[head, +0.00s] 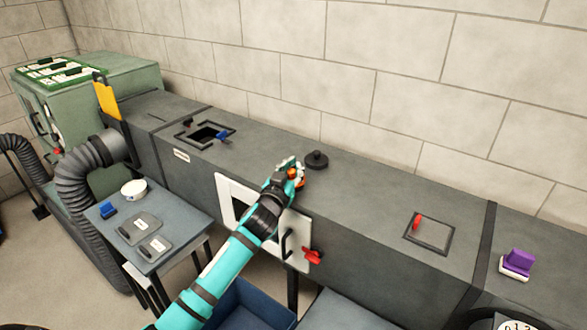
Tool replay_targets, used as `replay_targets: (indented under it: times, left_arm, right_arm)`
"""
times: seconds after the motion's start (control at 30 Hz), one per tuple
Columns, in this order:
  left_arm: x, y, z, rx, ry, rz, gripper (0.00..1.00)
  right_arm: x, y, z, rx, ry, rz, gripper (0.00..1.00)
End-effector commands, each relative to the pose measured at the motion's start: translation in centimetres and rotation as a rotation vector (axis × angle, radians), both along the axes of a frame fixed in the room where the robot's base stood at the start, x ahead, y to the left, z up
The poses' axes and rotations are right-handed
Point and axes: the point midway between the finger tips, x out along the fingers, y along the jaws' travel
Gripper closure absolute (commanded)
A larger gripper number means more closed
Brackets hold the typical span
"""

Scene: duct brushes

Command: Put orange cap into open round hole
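My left gripper (291,170) is over the top of the long grey duct (350,192), near its front edge. Its fingers are around a small orange cap (295,173), which is mostly hidden by them. A black round piece with a knob (316,160) sits on the duct top just behind and to the right of the gripper, apart from the cap. No open round hole can be made out; the duct top under the gripper is hidden. My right gripper is not in view.
A square opening (208,133) with a blue-handled piece is at the duct's left. A red-handled square hatch (428,232) and a purple brush (517,264) are at right. A side table (150,228) holds grey plates. The duct top between gripper and hatch is clear.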

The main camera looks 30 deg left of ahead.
Motion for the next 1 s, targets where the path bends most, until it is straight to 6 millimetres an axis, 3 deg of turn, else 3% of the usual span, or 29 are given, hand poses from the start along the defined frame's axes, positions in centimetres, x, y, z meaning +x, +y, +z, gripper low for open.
replay_targets:
  times: [0.03,0.27,0.57,0.77,1.0]
  left_arm:
    - [0.0,0.0,0.0,0.0,0.0,0.0,0.92]
    - [0.0,0.0,0.0,0.0,0.0,0.0,0.63]
    - [-0.2,0.0,0.0,0.0,0.0,0.0,0.63]
    - [-2.9,-0.4,-0.1,-0.001,0.001,-0.001,0.63]
    - [-8.1,-1.1,-0.2,-0.003,0.003,-0.001,0.63]
  right_arm:
    - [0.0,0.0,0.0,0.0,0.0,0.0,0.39]
    - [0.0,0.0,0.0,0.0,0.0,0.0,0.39]
    - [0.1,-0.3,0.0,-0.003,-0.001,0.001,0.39]
    - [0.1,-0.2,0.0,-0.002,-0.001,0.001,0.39]
    - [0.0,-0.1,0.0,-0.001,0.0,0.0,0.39]
